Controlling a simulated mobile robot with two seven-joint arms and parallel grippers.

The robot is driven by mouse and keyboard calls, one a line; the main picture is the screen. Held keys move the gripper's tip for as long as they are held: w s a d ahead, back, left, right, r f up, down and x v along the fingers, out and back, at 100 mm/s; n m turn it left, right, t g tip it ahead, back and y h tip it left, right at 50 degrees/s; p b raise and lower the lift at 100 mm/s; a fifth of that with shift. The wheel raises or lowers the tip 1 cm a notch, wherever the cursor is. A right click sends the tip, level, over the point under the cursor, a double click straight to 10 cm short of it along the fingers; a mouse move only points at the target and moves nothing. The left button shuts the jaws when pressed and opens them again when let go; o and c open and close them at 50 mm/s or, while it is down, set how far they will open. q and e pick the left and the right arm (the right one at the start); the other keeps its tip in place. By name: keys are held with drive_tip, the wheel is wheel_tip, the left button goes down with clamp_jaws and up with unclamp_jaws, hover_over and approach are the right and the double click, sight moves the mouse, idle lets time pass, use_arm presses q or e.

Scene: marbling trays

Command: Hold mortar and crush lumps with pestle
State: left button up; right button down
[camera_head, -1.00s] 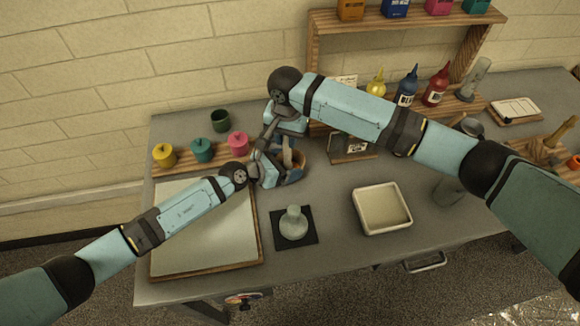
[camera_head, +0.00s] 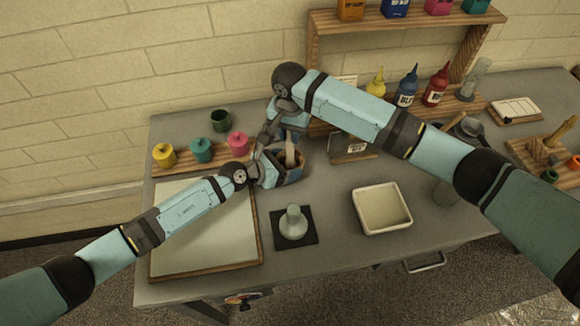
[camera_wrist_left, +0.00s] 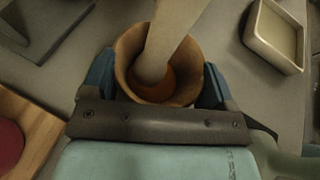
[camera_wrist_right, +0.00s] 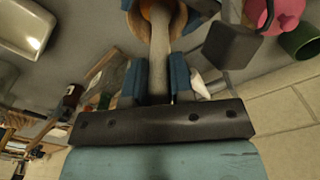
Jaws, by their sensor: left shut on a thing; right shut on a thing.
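The mortar is a wooden-brown bowl (camera_wrist_left: 126,52) with orange material at its bottom, seen from above in the left wrist view. My left gripper (camera_wrist_left: 155,85) is shut on the mortar, with a blue finger on each side. The mortar (camera_head: 298,160) stands on the grey table behind the glass muller in the head view. The pestle (camera_head: 290,152) is a pale rod, tilted, with its lower end inside the mortar. My right gripper (camera_wrist_right: 158,80) is shut on the pestle (camera_wrist_right: 159,45) above the mortar. The lumps cannot be told apart.
A large tray (camera_head: 259,235) lies at left, a glass muller (camera_head: 293,224) on a black mat in front. A cream dish (camera_head: 381,231) stands to the right. Paint jars (camera_head: 202,150) and a dark green cup (camera_head: 220,120) stand behind left. A shelf with bottles (camera_head: 407,86) is behind.

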drive_tip(key=shift+s+a, duration=0.35)
drive_tip(key=shift+s, duration=0.4)
idle(3.2)
